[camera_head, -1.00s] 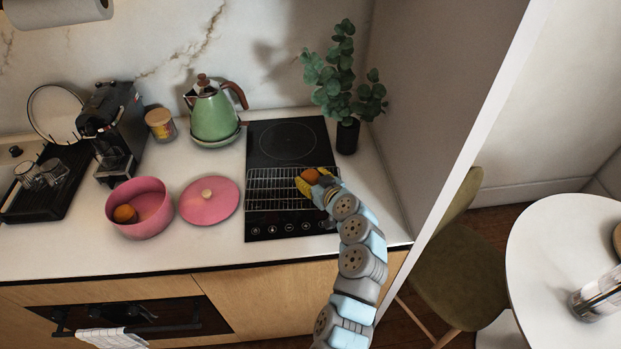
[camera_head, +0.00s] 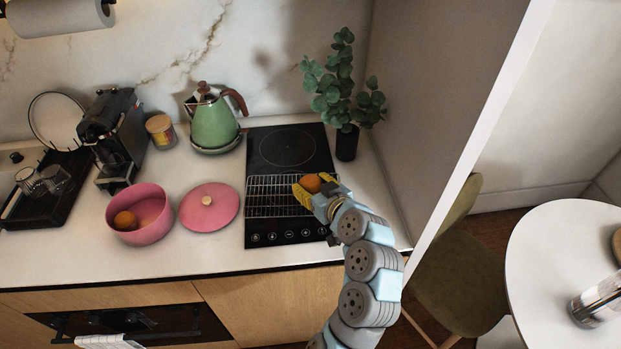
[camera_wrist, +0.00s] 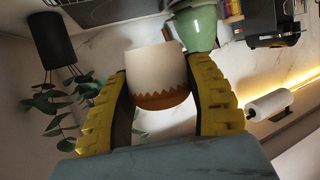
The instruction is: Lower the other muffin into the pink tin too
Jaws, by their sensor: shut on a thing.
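My gripper (camera_head: 315,188) is above the wire rack on the black hob, its yellow fingers shut on an orange-brown muffin (camera_head: 311,183). In the wrist view the muffin (camera_wrist: 158,75) sits between both fingers, its pale wrapper showing with a brown zigzag edge. The pink tin (camera_head: 152,226) stands open on the counter at the left. Another muffin (camera_head: 125,220) lies inside it, toward the left. The tin's pink lid (camera_head: 208,208) lies flat between the tin and the hob.
A wire rack (camera_head: 268,197) lies on the hob (camera_head: 288,148). A green kettle (camera_head: 213,122) stands behind the lid, and a potted plant (camera_head: 346,142) stands by the right wall. A coffee machine (camera_head: 112,130) and a small jar (camera_head: 160,131) are behind the tin.

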